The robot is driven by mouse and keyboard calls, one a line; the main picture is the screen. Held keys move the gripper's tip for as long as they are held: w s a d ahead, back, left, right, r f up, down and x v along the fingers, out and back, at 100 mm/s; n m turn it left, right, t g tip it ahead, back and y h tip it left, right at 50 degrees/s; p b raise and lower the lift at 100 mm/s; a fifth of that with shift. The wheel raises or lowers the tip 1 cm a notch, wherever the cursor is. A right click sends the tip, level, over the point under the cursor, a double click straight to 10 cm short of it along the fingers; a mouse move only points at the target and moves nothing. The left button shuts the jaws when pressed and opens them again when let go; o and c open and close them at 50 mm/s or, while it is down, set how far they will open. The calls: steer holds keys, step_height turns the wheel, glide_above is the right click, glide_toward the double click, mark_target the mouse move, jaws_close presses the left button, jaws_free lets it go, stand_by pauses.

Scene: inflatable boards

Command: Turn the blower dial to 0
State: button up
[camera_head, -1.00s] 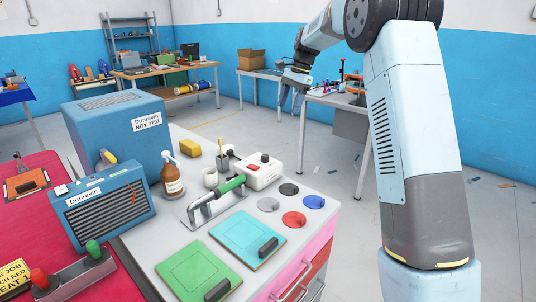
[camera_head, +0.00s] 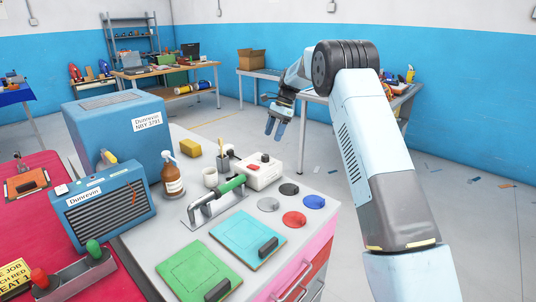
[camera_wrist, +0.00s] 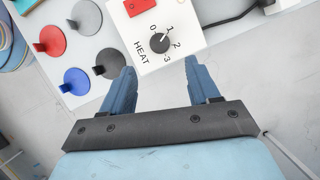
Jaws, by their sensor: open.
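The blower is a white box (camera_head: 262,172) with a red switch and a black dial (camera_head: 265,157), near the bench's far right edge. In the wrist view the round black dial (camera_wrist: 160,43) sits beside the word HEAT and the numbers 0 to 3. Its small pale mark seems to point toward 1. My gripper (camera_head: 274,133) is raised beyond the blower. In the wrist view my gripper (camera_wrist: 159,66) is open and empty, its blue fingers apart, with the dial ahead between the fingertips. The fingers appear clear of the dial.
Several coloured discs with knobs (camera_head: 294,218) lie in front of the blower. A dark cable (camera_wrist: 225,22) runs from the blower. Open floor lies right of the bench.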

mark_target(266, 155)
steer(key=x, duration=0.9)
steer(key=shift+s+f, duration=0.1)
steer(key=shift+f, duration=0.1)
